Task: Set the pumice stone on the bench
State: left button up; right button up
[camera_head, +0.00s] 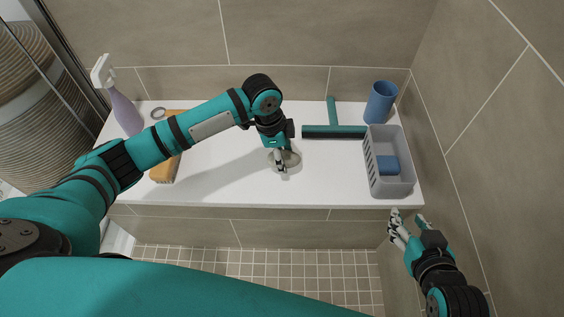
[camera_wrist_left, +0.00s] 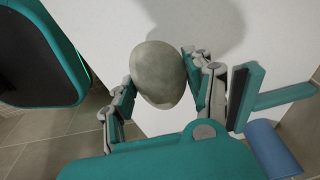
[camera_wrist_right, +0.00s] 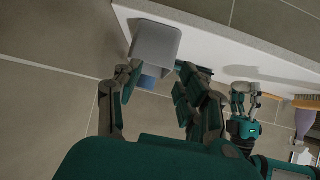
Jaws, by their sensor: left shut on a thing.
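The pumice stone (camera_head: 291,158) is a grey-green rounded stone. In the head view my left gripper (camera_head: 281,160) is over the middle of the white bench (camera_head: 230,183), with the stone at its fingertips. In the left wrist view the stone (camera_wrist_left: 158,73) sits between the two fingers of my left gripper (camera_wrist_left: 164,88), which is shut on it. A shadow lies on the bench beside the stone; whether they touch is hard to tell. My right gripper (camera_head: 408,218) is open and empty, in front of the bench's right end; it also shows in the right wrist view (camera_wrist_right: 155,78).
A grey basket (camera_head: 389,184) with a blue item (camera_head: 388,165) stands at the bench's right end. Behind are a blue cup (camera_head: 380,102) and a teal squeegee (camera_head: 333,131). At left are a spray bottle (camera_head: 124,112) and an orange brush (camera_head: 163,171). The bench's front middle is clear.

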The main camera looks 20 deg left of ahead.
pick_arm(q)
jog(key=shift+w+a+f, duration=0.1)
jog(key=shift+w, duration=0.45)
notch_tip(320, 180, down, 3)
jog(key=shift+f+b, duration=0.1)
jog(key=shift+b, duration=0.8)
jog(key=shift+f, duration=0.1)
pick_arm(e)
jog(key=w+a+r+t+y, duration=0.1)
jog(key=w+r+t, duration=0.3)
jog(key=r, duration=0.4)
jog(key=shift+a+t+y, duration=0.3)
jog(key=shift+a+t, duration=0.35)
jog(key=shift+t, duration=0.15)
pick_arm(q)
jog(key=shift+f, duration=0.1)
pick_arm(e)
jog(key=shift+f, duration=0.1)
pick_arm(q)
jog(key=shift+s+f, duration=0.1)
jog(key=shift+f, duration=0.05)
jog(key=o, duration=1.1)
jog(key=shift+f, duration=0.1)
jog(key=shift+o, duration=0.2)
pick_arm(e)
jog(key=shift+d+f+g, duration=0.1)
jog(key=shift+f+g, duration=0.3)
jog(key=shift+r, duration=0.1)
